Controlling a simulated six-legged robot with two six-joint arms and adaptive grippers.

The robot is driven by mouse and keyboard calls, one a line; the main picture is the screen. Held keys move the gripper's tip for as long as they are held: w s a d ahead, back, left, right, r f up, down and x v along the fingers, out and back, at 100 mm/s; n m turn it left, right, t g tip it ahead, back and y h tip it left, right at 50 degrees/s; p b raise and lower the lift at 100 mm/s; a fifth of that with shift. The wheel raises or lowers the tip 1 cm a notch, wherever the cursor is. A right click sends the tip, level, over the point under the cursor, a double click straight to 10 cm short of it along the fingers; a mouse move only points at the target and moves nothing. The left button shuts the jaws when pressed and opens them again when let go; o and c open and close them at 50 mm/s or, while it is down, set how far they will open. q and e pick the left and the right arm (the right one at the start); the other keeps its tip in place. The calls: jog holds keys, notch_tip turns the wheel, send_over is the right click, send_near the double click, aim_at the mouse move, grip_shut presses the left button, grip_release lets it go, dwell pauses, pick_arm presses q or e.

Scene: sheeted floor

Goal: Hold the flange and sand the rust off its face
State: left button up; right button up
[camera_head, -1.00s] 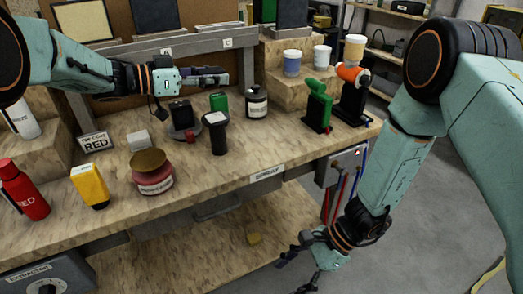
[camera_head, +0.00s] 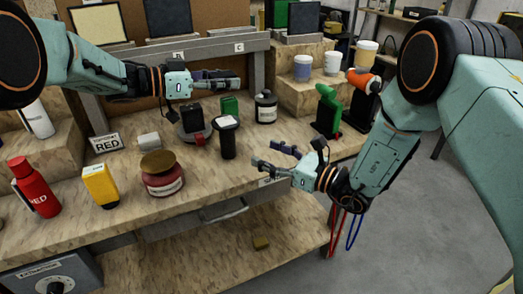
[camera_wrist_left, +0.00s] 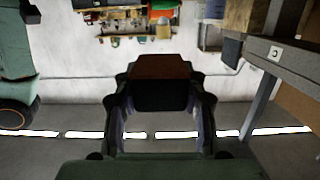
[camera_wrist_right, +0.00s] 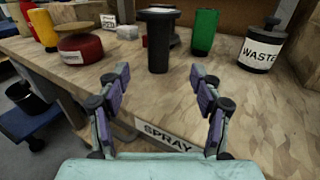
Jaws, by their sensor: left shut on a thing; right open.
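My left gripper (camera_head: 237,79) is above the back of the bench, shut on a dark block with a red-brown face; the block (camera_wrist_left: 160,68) fills the space between its fingers in the left wrist view. My right gripper (camera_head: 268,156) is open and empty over the bench's front edge, by the SPRAY label. A black post with a wide round top (camera_head: 228,124) stands beyond it, between its fingers in the right wrist view (camera_wrist_right: 158,40). A red jar with a brown round top (camera_head: 157,162) stands to the left. I cannot tell which thing is the flange.
A green container (camera_head: 230,105) and a WASTE can (camera_head: 265,108) stand behind the post. A yellow container (camera_head: 100,185) and red bottle (camera_head: 35,187) stand at left. Cups (camera_head: 302,67) and an orange-nosed tool (camera_head: 362,80) are at right. The bench front (camera_head: 225,185) is clear.

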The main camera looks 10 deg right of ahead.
aim_at(233, 140)
jog(key=x, duration=1.1)
jog(key=shift+s, duration=0.1)
jog(key=shift+a+r, duration=0.1)
jog(key=shift+a, duration=0.3)
jog(key=shift+w, duration=0.25)
grip_shut()
